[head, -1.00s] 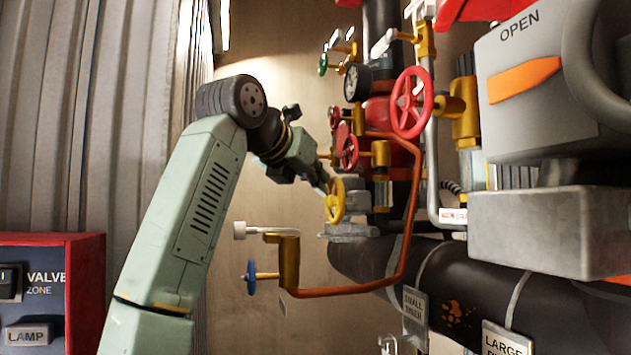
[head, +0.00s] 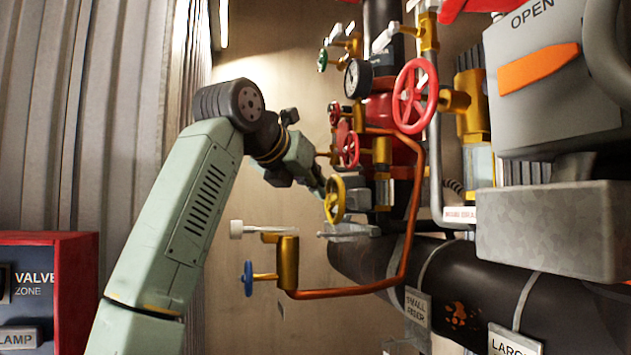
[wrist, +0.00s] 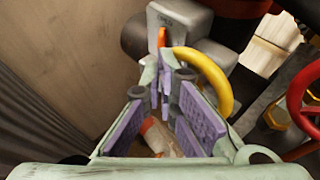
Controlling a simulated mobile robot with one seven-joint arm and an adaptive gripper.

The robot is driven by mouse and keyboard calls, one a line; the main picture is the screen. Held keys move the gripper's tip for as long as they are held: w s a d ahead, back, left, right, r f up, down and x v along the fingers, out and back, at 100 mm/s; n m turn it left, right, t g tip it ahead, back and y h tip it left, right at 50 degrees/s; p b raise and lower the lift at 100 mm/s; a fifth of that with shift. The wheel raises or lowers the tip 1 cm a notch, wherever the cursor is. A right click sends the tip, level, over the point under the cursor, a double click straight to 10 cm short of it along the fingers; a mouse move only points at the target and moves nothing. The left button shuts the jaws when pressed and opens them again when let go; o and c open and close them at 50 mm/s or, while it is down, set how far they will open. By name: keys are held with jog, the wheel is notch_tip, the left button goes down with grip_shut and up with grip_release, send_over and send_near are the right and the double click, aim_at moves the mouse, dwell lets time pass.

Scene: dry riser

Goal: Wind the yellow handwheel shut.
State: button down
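The yellow handwheel (head: 335,199) is on the valve assembly in the head view, its face turned toward the left. In the wrist view its curved rim (wrist: 215,80) shows just beyond and to the right of my fingertips. My gripper (wrist: 161,75) has two fingers with purple pads, and a gap shows between them, so it looks open. No rim shows clearly between the pads; the rim's left end passes behind the right finger. In the head view my gripper (head: 319,186) reaches the wheel's left side; whether it touches is unclear.
Red handwheels (head: 415,96) stand above and to the right of the yellow one. A blue handwheel (head: 248,279) and a copper pipe (head: 350,290) lie below. A grey box (head: 550,230) and thick black pipe (head: 460,290) are at right. Clear wall lies behind my arm.

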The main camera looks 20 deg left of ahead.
aim_at(334, 193)
jog(key=s+d, duration=0.1)
jog(key=s+d+r, duration=0.1)
jog(key=shift+s+r, duration=0.25)
jog(key=shift+s, duration=0.05)
jog(key=shift+s+d+f+b, duration=0.25)
jog(key=shift+s+f+b, duration=0.15)
jog(key=shift+s+f, duration=0.1)
jog(key=shift+s+d+f+b, duration=0.25)
jog(key=shift+s+f+b, duration=0.1)
jog(key=shift+s+f, duration=0.1)
jog(key=shift+s+d+f+b, duration=0.25)
jog(key=shift+s+f+b, duration=0.15)
jog(key=shift+f+b, duration=0.25)
jog(key=s+a, duration=0.1)
jog(key=s+a+p, duration=0.1)
jog(key=a, duration=0.1)
jog(key=shift+a+f, duration=0.1)
jog(key=shift+a, duration=0.05)
